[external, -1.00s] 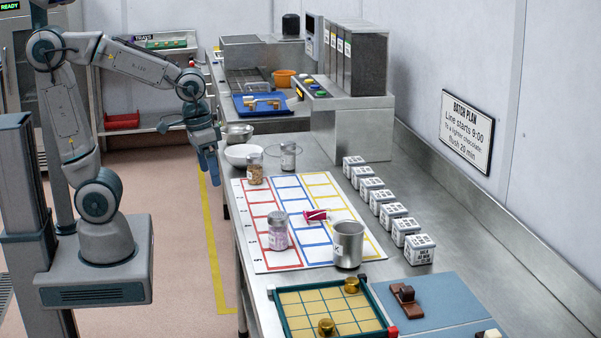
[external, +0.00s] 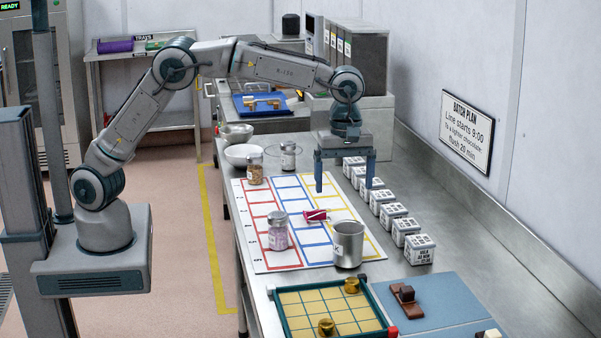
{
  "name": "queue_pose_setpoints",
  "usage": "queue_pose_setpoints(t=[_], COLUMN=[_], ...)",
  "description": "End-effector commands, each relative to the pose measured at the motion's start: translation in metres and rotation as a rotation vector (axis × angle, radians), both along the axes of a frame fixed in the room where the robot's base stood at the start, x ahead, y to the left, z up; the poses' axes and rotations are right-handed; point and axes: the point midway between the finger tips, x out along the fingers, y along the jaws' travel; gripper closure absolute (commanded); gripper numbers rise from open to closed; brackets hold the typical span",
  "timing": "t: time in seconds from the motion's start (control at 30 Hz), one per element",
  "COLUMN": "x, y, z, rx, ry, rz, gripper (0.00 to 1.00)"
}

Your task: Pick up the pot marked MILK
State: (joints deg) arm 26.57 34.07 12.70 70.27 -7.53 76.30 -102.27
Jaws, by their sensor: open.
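A silver metal pot (external: 348,247) stands upright near the front right corner of the white grid mat (external: 262,259). Its side carries dark lettering, of which only a K can be made out, so MILK cannot be read in full. My gripper (external: 344,187) is open and empty, fingers pointing down. It hangs above the back right part of the mat, behind the pot and apart from it.
Jars stand on the mat: a pinkish one (external: 277,232), a brown one (external: 255,168). A red object (external: 315,215) lies mid-mat. Several white boxes (external: 419,249) line its right. A green-rimmed tray (external: 283,322) and blue board (external: 437,310) are in front.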

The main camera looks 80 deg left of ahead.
Motion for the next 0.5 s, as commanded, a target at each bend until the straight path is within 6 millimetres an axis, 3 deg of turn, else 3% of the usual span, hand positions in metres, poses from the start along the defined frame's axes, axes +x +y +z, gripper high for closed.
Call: queue_pose_setpoints(t=[0.17,0.5], x=[0.004,0.005], y=[-0.009,-0.008], z=[-0.013,-0.074], rx=[0.006,0.006], ry=[0.004,0.004], rz=[0.037,0.035], gripper=[0.09,0.09])
